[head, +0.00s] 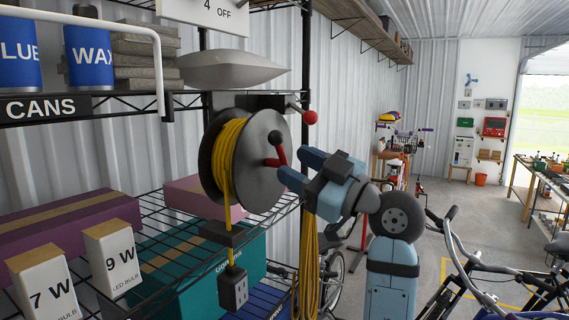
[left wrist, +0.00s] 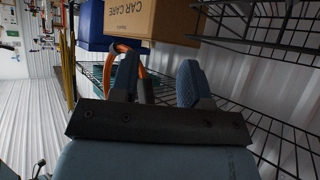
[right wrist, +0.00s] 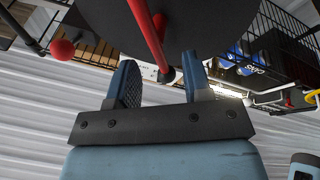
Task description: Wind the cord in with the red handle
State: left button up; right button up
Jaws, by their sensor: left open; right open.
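The cord reel (head: 262,185) is a dark grey disc drum mounted under the shelf, with yellow cord (head: 228,160) wound on it. The cord hangs through a dark guide (head: 228,234) to a black socket box (head: 234,289). The red handle (head: 277,150) stands out from the reel's face; it also shows in the right wrist view (right wrist: 146,32). My right gripper (head: 293,166) is open, its fingertips close to the handle, whose end lies between the fingers in the right wrist view; contact cannot be told. My left gripper (left wrist: 158,78) is open and outside the head view.
A red ball knob (head: 311,117) on a lever sits just above the right gripper. Wire shelves hold boxes and blue cans (head: 88,55). A yellow cord bundle (head: 308,255) hangs below.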

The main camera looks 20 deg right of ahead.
jog(key=b+v, duration=0.1)
jog(key=v, duration=0.9)
jog(key=shift+b, duration=0.35)
jog(key=shift+s+f, duration=0.1)
